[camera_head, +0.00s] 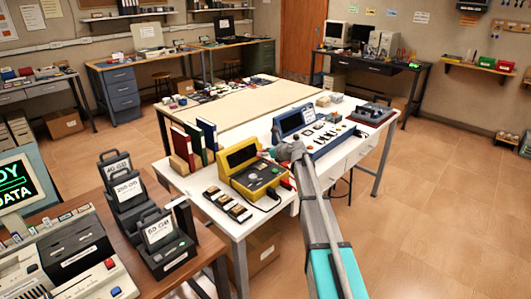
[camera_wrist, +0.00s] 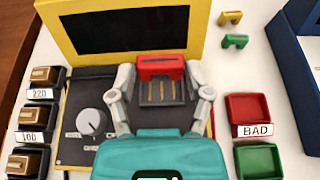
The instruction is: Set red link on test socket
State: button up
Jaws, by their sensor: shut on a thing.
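The red link (camera_wrist: 160,66) is between the two fingers of my gripper (camera_wrist: 160,76) in the wrist view, and my gripper is shut on it. The dark test socket (camera_wrist: 160,93) with gold contact strips shows just below the link in the picture. Whether the link touches the socket or is a little above it, I cannot tell. The socket is on the yellow-framed tester (camera_wrist: 222,28), which also shows in the head view (camera_head: 238,157). In the head view my arm reaches over the tester's right side, and the link is too small to make out.
A red bin (camera_wrist: 250,107) labelled BAD and a green bin (camera_wrist: 258,160) stand right of the tester. Labelled parts (camera_wrist: 40,117) line the left. A blue instrument (camera_head: 318,130) stands close by on the right.

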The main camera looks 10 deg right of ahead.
aim_at(265, 167)
jog(key=shift+f+b, duration=1.6)
jog(key=shift+f, duration=0.3)
jog(key=shift+s+f+b, duration=0.1)
jog(key=shift+f+b, duration=0.55)
dwell(0.7)
jog(key=o, duration=0.7)
jog(key=shift+c, duration=0.2)
jog(key=shift+s+r, duration=0.1)
jog(key=shift+s, duration=0.05)
jog(key=shift+p+v, duration=2.15)
jog(key=shift+v, duration=3.25)
